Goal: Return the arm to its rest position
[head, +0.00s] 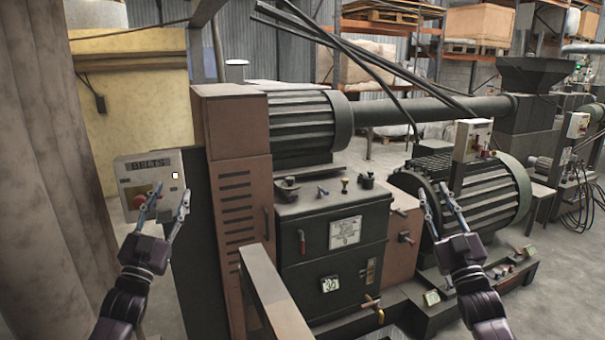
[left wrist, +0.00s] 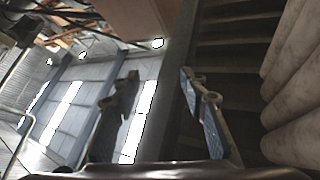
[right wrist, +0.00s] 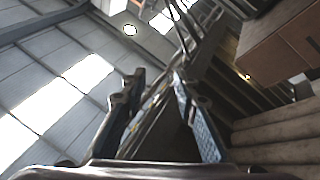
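My left gripper (head: 166,205) is raised at the left of the head view, in front of a grey control box with a red button (head: 150,183). Its two fingers stand apart with nothing between them; they also show apart in the left wrist view (left wrist: 155,105). My right gripper (head: 436,205) is raised at the right, in front of the big ribbed motor. Its fingers are apart and empty, as the right wrist view also shows (right wrist: 158,110). Both grippers point upward. I cannot tell whether either one touches the machinery behind it.
A dark machine cabinet (head: 335,245) with knobs and a red handle stands between my arms. A ribbed motor (head: 490,195) is behind my right gripper. A brown post (head: 236,170) and a slanted beam (head: 272,295) are near the middle. A thick column (head: 45,150) fills the left edge.

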